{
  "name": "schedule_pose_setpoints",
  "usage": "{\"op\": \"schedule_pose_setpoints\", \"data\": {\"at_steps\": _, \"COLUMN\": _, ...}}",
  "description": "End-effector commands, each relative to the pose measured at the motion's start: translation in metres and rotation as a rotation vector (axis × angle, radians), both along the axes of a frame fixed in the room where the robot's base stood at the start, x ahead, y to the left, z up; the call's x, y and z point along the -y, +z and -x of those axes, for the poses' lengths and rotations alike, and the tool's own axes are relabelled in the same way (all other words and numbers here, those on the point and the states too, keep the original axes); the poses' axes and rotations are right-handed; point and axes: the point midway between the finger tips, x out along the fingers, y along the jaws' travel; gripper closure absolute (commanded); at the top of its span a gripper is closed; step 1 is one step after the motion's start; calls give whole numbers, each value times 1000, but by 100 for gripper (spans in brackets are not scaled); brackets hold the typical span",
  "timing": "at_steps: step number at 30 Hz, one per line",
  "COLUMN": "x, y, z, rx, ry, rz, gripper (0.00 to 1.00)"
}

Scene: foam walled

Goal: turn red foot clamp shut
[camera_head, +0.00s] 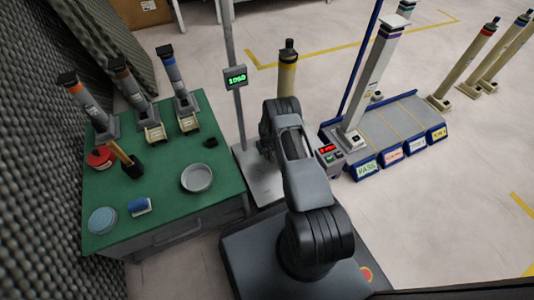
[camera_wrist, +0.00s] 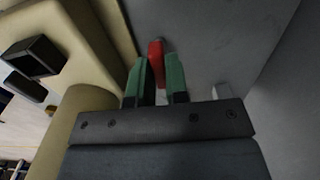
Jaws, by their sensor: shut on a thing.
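The red foot clamp (camera_wrist: 156,54) shows in the wrist view as a small red lever against a grey surface. My gripper (camera_wrist: 155,68) has its two green fingers on either side of it, shut on it. The lower part of the clamp is hidden between the fingers. A beige body (camera_wrist: 84,28) stands close on the left of the fingers. In the head view my arm hides the gripper and the clamp. A beige post (camera_head: 287,76) with a dark top rises behind my arm, by a grey base plate (camera_head: 258,178).
A grey pole carries a green-lit display (camera_head: 236,77). A green table (camera_head: 120,185) with several posts, a red tin and a grey dish (camera_head: 197,178) is at left. A blue-edged rack (camera_head: 375,130) with labelled lanes is at right. Open floor (camera_head: 440,190) lies farther right.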

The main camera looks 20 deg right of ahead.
Motion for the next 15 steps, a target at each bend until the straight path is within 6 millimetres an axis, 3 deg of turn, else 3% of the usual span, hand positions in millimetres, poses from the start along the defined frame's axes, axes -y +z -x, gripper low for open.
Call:
{"op": "schedule_pose_setpoints", "data": {"at_steps": 8, "x": 0, "y": 0, "z": 0, "rx": -2, "ry": -100, "rz": -2, "gripper": 100}}
{"op": "schedule_pose_setpoints", "data": {"at_steps": 15, "x": 0, "y": 0, "z": 0, "rx": -3, "ry": -307, "rz": -3, "gripper": 100}}
